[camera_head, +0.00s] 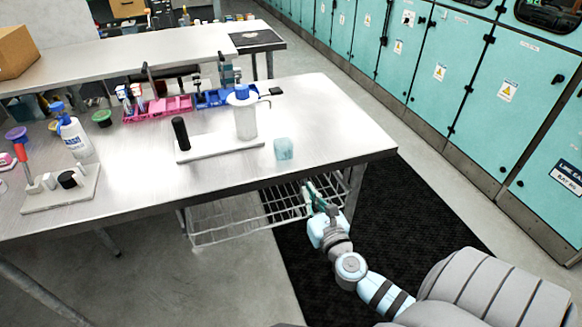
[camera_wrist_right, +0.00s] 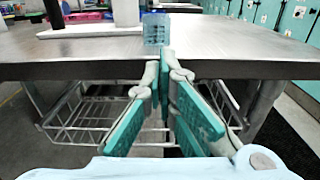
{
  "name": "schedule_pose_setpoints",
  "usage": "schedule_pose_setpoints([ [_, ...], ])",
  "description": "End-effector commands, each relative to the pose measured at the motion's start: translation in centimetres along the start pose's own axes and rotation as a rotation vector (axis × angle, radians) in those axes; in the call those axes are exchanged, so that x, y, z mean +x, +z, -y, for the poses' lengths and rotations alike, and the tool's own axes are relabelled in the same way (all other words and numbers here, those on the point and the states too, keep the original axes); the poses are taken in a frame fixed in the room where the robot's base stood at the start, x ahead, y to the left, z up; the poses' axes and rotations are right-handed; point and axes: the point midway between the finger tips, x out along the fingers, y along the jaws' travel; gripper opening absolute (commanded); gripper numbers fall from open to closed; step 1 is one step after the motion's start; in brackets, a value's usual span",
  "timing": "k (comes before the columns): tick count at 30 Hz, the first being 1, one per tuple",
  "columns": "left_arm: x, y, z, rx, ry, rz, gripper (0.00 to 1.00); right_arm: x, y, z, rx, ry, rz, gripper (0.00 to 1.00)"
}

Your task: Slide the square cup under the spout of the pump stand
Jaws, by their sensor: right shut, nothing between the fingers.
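The square cup (camera_head: 284,149) is a small pale teal block-like cup, upright near the right front edge of the steel table. It also shows in the right wrist view (camera_wrist_right: 156,29), straight beyond the fingers. My right gripper (camera_head: 311,184) is shut and empty, in front of the table edge and apart from the cup. My left gripper is not in view.
The steel table (camera_head: 330,120) is clear right of the cup. Pink bins (camera_head: 158,108) and blue bins (camera_head: 215,98) line the back. A second stand (camera_head: 62,190) and a wash bottle (camera_head: 74,135) stand left. A wire shelf (camera_head: 235,222) hangs below the tabletop.

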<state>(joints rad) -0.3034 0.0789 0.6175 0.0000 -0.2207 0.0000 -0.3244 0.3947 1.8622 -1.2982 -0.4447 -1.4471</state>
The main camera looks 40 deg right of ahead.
Motion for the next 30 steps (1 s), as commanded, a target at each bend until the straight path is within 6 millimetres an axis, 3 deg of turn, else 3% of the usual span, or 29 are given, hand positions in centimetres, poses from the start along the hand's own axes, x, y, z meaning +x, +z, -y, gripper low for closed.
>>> schedule_pose_setpoints([
  [5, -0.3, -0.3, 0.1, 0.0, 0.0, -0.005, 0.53, 2.0, 0.7, 0.0, -0.016, 0.001, 0.012, 0.0],
  [19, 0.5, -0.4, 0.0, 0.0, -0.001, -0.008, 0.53, 11.7, 0.5, 0.1, -0.009, -0.002, 0.008, 0.0],
  [24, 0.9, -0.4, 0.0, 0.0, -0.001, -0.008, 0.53, 13.4, 0.4, 0.1, -0.009, -0.001, 0.006, 0.0],
  [30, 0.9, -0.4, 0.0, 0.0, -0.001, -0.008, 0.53, 13.8, 0.5, 0.1, -0.009, -0.001, 0.005, 0.0],
])
